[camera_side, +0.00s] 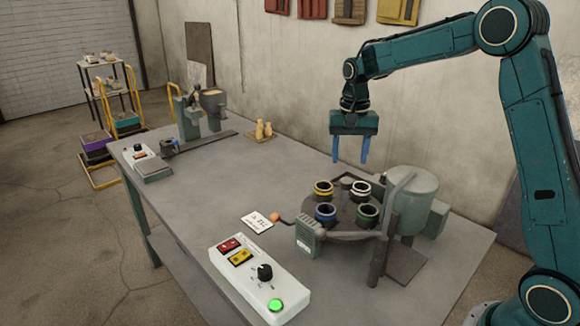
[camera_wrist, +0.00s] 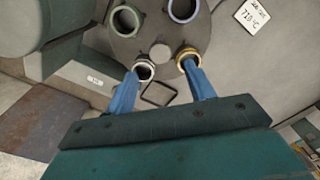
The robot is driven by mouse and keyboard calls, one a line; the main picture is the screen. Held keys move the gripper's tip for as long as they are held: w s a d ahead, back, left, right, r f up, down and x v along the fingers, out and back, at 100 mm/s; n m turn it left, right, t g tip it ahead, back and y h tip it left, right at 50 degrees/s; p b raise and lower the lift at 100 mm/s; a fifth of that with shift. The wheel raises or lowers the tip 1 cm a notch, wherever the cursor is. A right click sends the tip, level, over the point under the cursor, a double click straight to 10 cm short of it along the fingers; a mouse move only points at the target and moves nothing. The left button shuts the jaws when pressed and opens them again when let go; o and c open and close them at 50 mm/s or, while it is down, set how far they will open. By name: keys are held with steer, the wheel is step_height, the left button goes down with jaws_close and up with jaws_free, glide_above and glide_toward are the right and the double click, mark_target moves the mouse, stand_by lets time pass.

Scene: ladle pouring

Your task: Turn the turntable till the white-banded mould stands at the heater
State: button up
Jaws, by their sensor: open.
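The round grey turntable (camera_side: 345,233) carries several open cup-like moulds around a central hub (camera_wrist: 159,52). The white-banded mould (camera_side: 360,189) stands at its back right; in the wrist view it (camera_wrist: 144,70) is beside the left finger. The yellow-banded mould (camera_side: 323,188) is back left, the blue-banded (camera_side: 325,213) front left, the green-banded (camera_side: 367,214) front right. My gripper (camera_side: 350,162) is open and empty, pointing down above the back of the turntable. A large grey drum (camera_side: 411,190) stands right of it, a finned box (camera_side: 310,232) at its front; which is the heater is unclear.
An orange knob (camera_side: 275,218) sticks out left beside a temperature card (camera_side: 257,223). A control box (camera_side: 260,278) with a lit green button stands in front. The middle of the table is clear.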

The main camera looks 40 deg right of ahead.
mark_target(347, 180)
step_height(347, 180, down, 7)
steer(key=shift+f, duration=0.15)
stand_by(0.4)
jaws_close()
